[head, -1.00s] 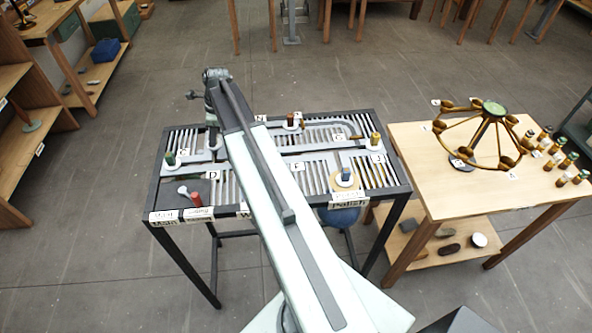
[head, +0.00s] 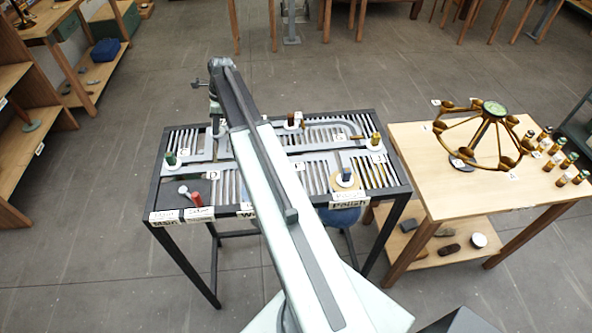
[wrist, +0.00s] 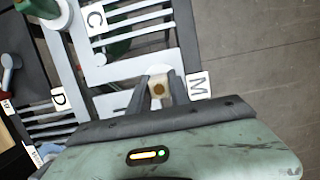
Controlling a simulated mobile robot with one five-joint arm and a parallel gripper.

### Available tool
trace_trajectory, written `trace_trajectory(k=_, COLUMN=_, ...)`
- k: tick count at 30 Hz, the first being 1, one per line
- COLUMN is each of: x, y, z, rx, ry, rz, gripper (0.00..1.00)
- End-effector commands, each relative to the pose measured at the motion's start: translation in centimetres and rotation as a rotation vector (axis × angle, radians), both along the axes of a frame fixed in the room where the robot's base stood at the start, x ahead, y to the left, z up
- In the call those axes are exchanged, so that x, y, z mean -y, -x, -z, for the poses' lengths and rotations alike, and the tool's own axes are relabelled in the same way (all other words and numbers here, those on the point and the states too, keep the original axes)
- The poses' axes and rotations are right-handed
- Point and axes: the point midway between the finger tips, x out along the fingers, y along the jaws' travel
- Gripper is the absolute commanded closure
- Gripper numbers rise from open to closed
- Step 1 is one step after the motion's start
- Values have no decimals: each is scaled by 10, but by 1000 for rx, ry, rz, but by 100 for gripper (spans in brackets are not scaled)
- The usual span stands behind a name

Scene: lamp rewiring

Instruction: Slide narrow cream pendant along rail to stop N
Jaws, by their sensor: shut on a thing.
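In the wrist view my gripper (wrist: 157,94) is shut on a small cream piece with a brown round centre (wrist: 159,89), which looks like the narrow cream pendant. It sits over the grey rail (wrist: 102,72), beside the label M (wrist: 198,86). In the head view my gripper is at the far left of the slotted rail table (head: 153,190); the arm largely hides the jaws and the pendant. I cannot make out a label N in either view.
Labels C (wrist: 96,19) and D (wrist: 58,99) lie left of my gripper. A wooden table (head: 447,191) stands right.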

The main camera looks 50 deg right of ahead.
Motion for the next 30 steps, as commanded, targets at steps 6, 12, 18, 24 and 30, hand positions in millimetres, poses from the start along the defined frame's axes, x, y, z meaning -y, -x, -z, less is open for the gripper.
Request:
trace_trajectory(k=6, x=22, y=20, z=2, rx=-7, ry=6, rz=4, gripper=100)
trace_trajectory(k=12, x=40, y=35, z=2, rx=-8, ry=6, rz=4, gripper=100)
trace_trajectory(k=18, x=57, y=50, z=2, rx=-8, ry=6, rz=5, gripper=100)
trace_trajectory(k=24, x=75, y=64, z=2, rx=-9, ry=6, rz=4, gripper=100)
trace_trajectory(k=30, x=92, y=79, z=2, rx=-9, ry=6, rz=4, gripper=100)
